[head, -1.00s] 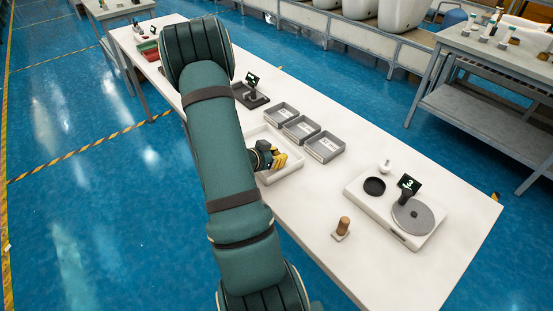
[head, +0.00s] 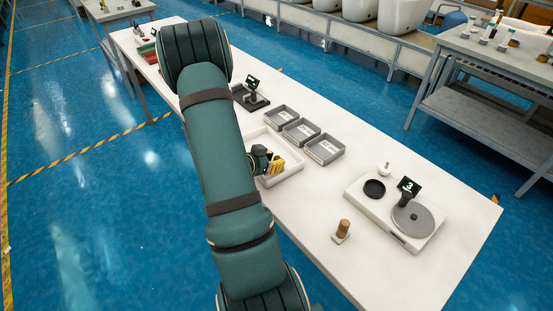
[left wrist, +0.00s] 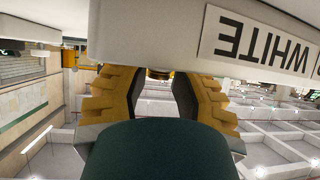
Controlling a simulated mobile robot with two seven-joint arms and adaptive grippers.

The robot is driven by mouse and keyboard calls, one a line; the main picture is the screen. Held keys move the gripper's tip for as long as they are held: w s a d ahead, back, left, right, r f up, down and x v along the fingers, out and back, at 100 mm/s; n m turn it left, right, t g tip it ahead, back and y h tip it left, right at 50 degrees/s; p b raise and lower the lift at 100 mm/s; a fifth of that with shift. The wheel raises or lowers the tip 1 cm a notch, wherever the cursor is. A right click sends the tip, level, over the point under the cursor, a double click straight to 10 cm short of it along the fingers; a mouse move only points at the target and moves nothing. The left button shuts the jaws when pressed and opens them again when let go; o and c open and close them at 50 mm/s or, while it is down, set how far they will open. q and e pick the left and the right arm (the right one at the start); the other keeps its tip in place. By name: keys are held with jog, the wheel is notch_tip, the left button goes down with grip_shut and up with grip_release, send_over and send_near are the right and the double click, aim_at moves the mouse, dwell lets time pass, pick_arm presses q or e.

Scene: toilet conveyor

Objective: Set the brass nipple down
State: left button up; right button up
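My left gripper (head: 276,164) has yellow fingers and is low over the white tray (head: 295,172), partly hidden behind my own arm in the head view. In the left wrist view, the gripper's fingers (left wrist: 158,76) converge on a small brass piece, the brass nipple (left wrist: 158,73), and seem to close on it from both sides. Only a sliver of the nipple shows. A pale wall with an upside-down "WHITE" label (left wrist: 265,45) is close above the fingers in that view. The nipple cannot be made out in the head view. My right gripper is not in view.
Several grey labelled bins (head: 324,149) stand just behind the tray. A scale with a round plate (head: 420,220) and a "3" display is to the right. A brown cylinder (head: 344,226) stands near the front edge. The table between tray and scale is clear.

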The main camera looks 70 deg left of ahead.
pick_arm(q)
jog(key=p+v, duration=0.1)
jog(key=v, duration=0.9)
jog(key=shift+p, duration=0.4)
